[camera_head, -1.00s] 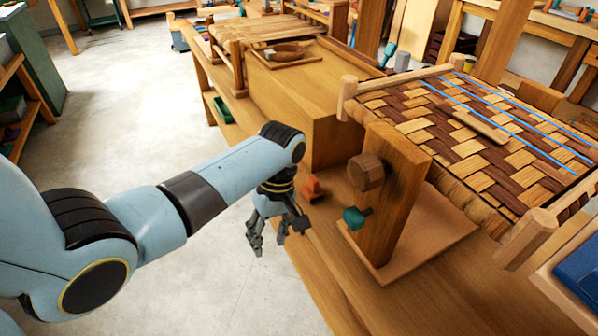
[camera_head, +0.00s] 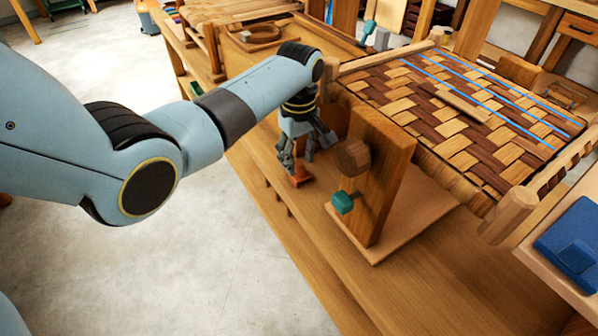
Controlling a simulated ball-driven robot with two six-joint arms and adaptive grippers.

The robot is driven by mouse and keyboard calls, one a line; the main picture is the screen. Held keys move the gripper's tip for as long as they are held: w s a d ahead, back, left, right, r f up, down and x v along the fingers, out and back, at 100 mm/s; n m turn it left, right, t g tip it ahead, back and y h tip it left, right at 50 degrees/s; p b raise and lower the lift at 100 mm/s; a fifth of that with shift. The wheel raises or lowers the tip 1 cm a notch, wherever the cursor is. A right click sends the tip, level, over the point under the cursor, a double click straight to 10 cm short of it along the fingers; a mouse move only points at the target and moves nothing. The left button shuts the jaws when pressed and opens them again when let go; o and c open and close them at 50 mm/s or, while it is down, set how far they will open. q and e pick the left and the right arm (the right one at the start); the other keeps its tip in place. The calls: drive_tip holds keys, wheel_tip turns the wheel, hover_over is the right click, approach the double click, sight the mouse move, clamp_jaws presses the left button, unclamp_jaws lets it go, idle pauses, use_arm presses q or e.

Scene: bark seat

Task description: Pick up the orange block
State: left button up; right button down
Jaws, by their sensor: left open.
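The orange block (camera_head: 300,179) is on the wooden bench, just left of the upright board. It is small, and its upper part is hidden by my left gripper. My left gripper (camera_head: 298,160) points down at the block with its fingers open. The fingertips look close to the block's top; I cannot tell whether they touch it or straddle it. My right gripper is not in view.
An upright wooden board (camera_head: 378,178) with a round knob (camera_head: 352,157) and a teal knob (camera_head: 343,202) stands close to the right of the block. A woven seat (camera_head: 465,100) lies behind. A blue object (camera_head: 575,240) is at far right. The bench front (camera_head: 290,215) is clear.

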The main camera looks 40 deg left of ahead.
use_arm(q)
wheel_tip(320, 180, down, 2)
drive_tip(key=shift+f, duration=0.25)
clamp_jaws()
drive_tip(key=shift+r, duration=0.15)
